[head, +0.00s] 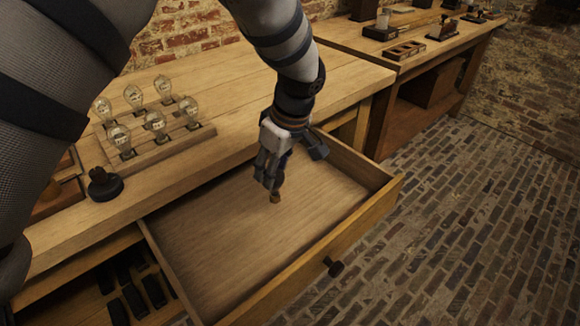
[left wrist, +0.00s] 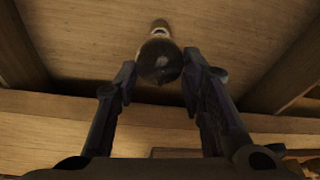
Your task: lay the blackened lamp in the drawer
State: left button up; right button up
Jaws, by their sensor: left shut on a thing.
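My left gripper (head: 270,178) is over the open drawer (head: 215,240) and points down into it. It is shut on the blackened lamp (head: 275,196), whose brass-coloured base shows just below the fingertips. In the left wrist view the lamp's dark glass bulb (left wrist: 160,62) sits between the two fingers (left wrist: 155,85), with its base pointing away toward the drawer floor. I cannot tell whether the base touches the floor. The rest of the drawer is empty. My right gripper is not in view.
Several clear lamps (head: 155,122) stand in a wooden rack on the bench (head: 225,100), left of my arm. A dark round object (head: 104,185) sits near the bench edge. A compartment with dark items (head: 135,292) is left of the drawer. Another bench (head: 420,50) stands behind.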

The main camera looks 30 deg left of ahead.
aim_at(279, 169)
pick_arm(q)
jog(key=shift+w+f, duration=0.35)
jog(key=x, duration=0.3)
jog(key=shift+w+d+f+b, duration=0.25)
jog(key=shift+f+b, duration=0.05)
jog(key=shift+f, duration=0.05)
jog(key=shift+r, duration=0.15)
jog(key=o, duration=1.3)
jog(key=p+v, duration=0.1)
jog(key=v, duration=1.1)
jog(key=shift+s, duration=0.1)
